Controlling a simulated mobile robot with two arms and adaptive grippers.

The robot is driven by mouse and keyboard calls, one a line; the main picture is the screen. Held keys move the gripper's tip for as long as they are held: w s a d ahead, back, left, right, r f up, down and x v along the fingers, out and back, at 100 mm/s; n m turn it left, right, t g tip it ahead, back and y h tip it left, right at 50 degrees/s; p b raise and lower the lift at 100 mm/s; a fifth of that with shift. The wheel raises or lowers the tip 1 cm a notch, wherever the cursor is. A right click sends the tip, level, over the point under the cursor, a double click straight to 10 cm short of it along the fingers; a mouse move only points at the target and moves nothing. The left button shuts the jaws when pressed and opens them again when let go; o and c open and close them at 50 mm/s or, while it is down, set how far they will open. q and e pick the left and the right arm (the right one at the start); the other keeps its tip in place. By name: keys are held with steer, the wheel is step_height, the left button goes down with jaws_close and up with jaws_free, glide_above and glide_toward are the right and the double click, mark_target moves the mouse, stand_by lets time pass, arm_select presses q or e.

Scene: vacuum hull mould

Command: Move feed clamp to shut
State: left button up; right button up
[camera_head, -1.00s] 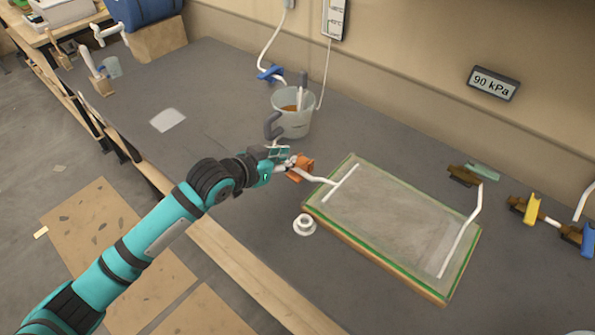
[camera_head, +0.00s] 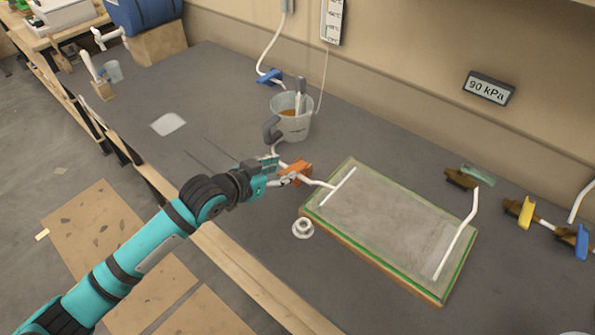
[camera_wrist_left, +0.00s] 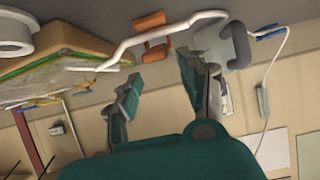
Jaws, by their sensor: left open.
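The orange feed clamp (camera_head: 298,171) sits on the white feed hose (camera_head: 318,184) between the cup and the mould. Its lever position is too small to tell. My left gripper (camera_head: 277,173) is open, just left of the clamp. In the left wrist view the clamp (camera_wrist_left: 154,36) shows beyond the gap between the open fingers (camera_wrist_left: 160,82), with no finger seen closed on it. The hose (camera_wrist_left: 180,22) runs past the clamp there. The flat bagged mould (camera_head: 395,215) with green edging lies to the right. My right gripper is not in view.
A grey cup (camera_head: 291,122) with amber liquid stands behind the gripper. A white ring fitting (camera_head: 302,228) lies in front of the mould. A yellow clamp (camera_head: 526,212) and a blue clamp (camera_head: 581,240) sit at the far right. A gauge (camera_head: 489,88) reads 90 kPa.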

arm_select(q)
steer(key=p+v, duration=0.3)
steer(key=v, duration=0.2)
steer(key=shift+r+p, duration=0.1)
steer(key=shift+p, duration=0.3)
steer(key=shift+a, duration=0.1)
steer(key=v, duration=1.2)
